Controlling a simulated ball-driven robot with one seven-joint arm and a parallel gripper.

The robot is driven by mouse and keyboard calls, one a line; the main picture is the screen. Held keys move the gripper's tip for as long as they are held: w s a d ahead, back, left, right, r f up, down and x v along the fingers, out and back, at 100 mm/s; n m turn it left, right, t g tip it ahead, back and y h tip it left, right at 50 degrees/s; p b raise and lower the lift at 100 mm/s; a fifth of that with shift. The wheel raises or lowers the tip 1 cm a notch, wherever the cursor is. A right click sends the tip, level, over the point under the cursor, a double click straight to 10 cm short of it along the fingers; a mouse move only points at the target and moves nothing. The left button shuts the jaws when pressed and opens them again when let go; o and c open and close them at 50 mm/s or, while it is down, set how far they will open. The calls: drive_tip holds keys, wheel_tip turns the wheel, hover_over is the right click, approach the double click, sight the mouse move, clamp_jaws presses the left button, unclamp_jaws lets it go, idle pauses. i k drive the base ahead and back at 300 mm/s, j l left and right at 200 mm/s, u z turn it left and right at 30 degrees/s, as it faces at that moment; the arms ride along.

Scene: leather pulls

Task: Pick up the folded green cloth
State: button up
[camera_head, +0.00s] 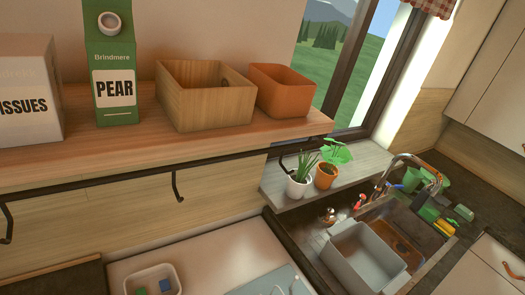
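I cannot single out a folded green cloth with certainty. Several green items sit around the sink at the right: a green piece (428,211) at the sink's far edge, a smaller pale green piece (464,212) to its right, and a larger green shape (438,179) behind the tap. They are too small to tell which, if any, is folded cloth. My gripper is not in view.
A wooden shelf (60,155) holds a tissue box (25,92), a pear carton (113,75), a wooden box (205,105) and an orange box (282,98). Dark hooks (177,187) hang below. Potted plants (300,186) stand beyond. A grey basin (350,262) sits in the sink.

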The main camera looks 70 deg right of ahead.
sight(464, 212)
drive_tip(key=z, duration=3.6)
drive_tip(key=u, duration=0.4)
drive_tip(key=i+l+u, duration=0.15)
drive_tip(key=u, duration=0.2)
drive_tip(key=i+l+u, duration=0.15)
drive_tip(key=u, duration=0.2)
drive_tip(key=i+l+u, duration=0.15)
drive_tip(key=l, duration=0.15)
drive_tip(key=i+l+u, duration=0.1)
drive_tip(key=l, duration=0.2)
drive_tip(key=i+l+u, duration=0.15)
drive_tip(key=l, duration=0.2)
drive_tip(key=i+l+u, duration=0.1)
drive_tip(key=l, duration=0.25)
drive_tip(key=i+l, duration=0.15)
drive_tip(key=l, duration=0.25)
drive_tip(key=i+l, duration=0.15)
drive_tip(key=l, duration=0.25)
drive_tip(key=i+l+u, duration=0.1)
drive_tip(key=l, duration=0.3)
drive_tip(key=i+l, duration=0.15)
drive_tip(key=l, duration=0.25)
drive_tip(key=i+l+u, duration=0.1)
drive_tip(key=l, duration=0.3)
drive_tip(key=i+l, duration=0.15)
drive_tip(key=l, duration=0.25)
